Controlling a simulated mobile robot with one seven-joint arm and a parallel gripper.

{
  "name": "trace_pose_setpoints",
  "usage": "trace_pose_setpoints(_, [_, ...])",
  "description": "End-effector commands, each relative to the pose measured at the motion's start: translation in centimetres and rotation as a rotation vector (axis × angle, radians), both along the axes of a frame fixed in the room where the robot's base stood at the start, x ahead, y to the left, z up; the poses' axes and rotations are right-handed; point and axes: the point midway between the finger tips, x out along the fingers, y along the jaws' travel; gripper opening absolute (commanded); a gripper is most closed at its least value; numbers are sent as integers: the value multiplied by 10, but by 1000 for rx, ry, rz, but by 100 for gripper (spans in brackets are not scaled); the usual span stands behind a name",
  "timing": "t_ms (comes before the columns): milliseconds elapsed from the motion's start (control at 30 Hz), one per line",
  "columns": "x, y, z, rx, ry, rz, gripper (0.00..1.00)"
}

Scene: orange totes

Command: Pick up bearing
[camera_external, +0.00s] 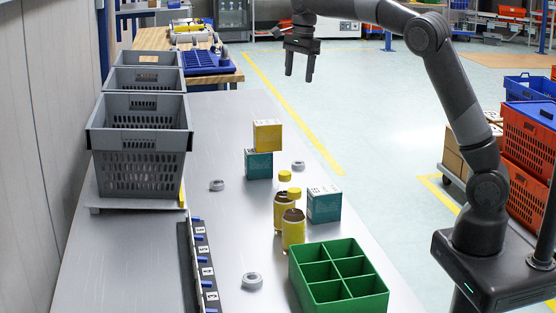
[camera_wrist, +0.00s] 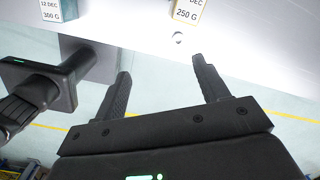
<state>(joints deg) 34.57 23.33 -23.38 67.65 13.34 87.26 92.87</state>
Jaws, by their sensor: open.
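Three small grey rings that look like bearings lie flat on the grey table. One bearing (camera_external: 252,281) is near the front, left of the green crate. Another bearing (camera_external: 217,185) is at mid table, and a third bearing (camera_external: 298,165) is near the right edge. In the wrist view my gripper (camera_wrist: 161,66) is open with nothing between the fingers.
A yellow box (camera_external: 267,135) sits on a teal box (camera_external: 259,165). Another teal box (camera_external: 324,204) stands beside yellow-capped jars (camera_external: 293,230). The divided green crate (camera_external: 318,263) is at the front right. Grey crates (camera_external: 138,150) stand at left, near a dark labelled strip (camera_external: 199,265).

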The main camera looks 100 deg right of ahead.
Motion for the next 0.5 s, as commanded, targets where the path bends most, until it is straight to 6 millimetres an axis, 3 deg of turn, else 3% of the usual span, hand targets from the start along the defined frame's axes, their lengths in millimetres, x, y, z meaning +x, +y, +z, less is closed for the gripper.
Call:
trace_pose_setpoints(100, [-5,-29,-11,11,27,-129,67])
trace_pose_setpoints(500, [-20,-88,-40,29,92,-423,67])
